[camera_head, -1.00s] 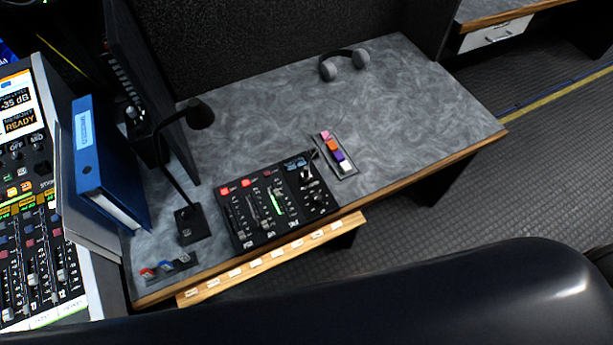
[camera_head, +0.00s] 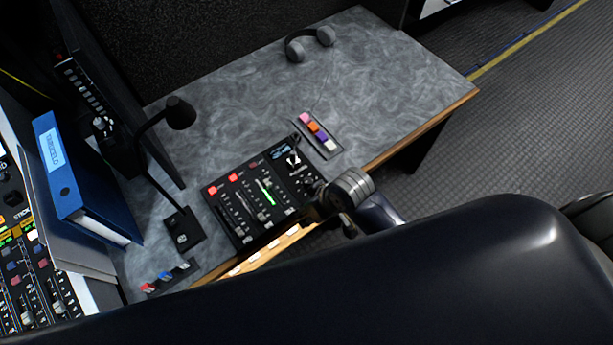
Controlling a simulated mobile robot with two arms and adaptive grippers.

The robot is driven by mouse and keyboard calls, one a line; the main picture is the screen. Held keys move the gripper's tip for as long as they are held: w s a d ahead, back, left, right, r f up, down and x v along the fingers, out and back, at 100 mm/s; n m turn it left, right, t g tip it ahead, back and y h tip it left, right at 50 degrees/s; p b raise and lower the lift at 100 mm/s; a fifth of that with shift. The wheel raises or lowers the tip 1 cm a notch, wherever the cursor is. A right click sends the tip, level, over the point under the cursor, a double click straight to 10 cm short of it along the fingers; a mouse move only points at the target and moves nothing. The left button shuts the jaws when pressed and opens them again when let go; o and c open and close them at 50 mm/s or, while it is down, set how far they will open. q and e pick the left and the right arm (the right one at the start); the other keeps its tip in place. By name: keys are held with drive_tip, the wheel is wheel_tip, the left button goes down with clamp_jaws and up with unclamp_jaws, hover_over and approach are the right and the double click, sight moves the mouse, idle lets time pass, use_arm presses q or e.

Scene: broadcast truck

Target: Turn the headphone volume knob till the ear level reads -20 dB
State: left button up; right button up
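A small black mixer panel (camera_head: 250,200) lies at the front of the grey desk. It has faders, red lit buttons and a green level bar. On its right part are a small bluish display (camera_head: 282,151), too small to read, and a dark knob with a white mark (camera_head: 293,160). I cannot tell for sure that this is the headphone volume knob. My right gripper (camera_head: 318,206) is at the panel's front right corner, its grey wrist beside it. The fingers are too dark to tell open or shut, and contact is unclear. My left gripper is not in view.
Headphones (camera_head: 310,43) lie at the desk's back. A strip of coloured blocks (camera_head: 318,132) is right of the panel; a black lamp (camera_head: 180,112) and blue binder (camera_head: 75,180) stand left. A large dark rounded shape (camera_head: 330,275) fills the front. The desk's right side is clear.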

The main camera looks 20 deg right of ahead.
sight(308, 180)
drive_tip(key=w+a+r+n, duration=0.1)
drive_tip(key=w+a, duration=0.1)
drive_tip(key=w+a+r+n, duration=0.1)
drive_tip(key=w+a+r, duration=0.1)
drive_tip(key=shift+w+a+r+n+g+y, duration=0.1)
drive_tip(key=shift+n+g+y, duration=0.2)
drive_tip(key=shift+n+g, duration=0.1)
drive_tip(key=shift+w+a+r+n+g, duration=0.25)
drive_tip(key=shift+w+r+n+g, duration=0.05)
drive_tip(key=shift+w+r+n, duration=0.65)
drive_tip(key=w+d+r+n+g+h, duration=0.2)
drive_tip(key=w+d+r+h, duration=0.15)
drive_tip(key=d, duration=0.35)
wheel_tip(308, 180, down, 10)
drive_tip(key=shift+s+r+p, duration=0.15)
drive_tip(key=shift+p, duration=0.15)
drive_tip(key=shift+c, duration=0.6)
clamp_jaws()
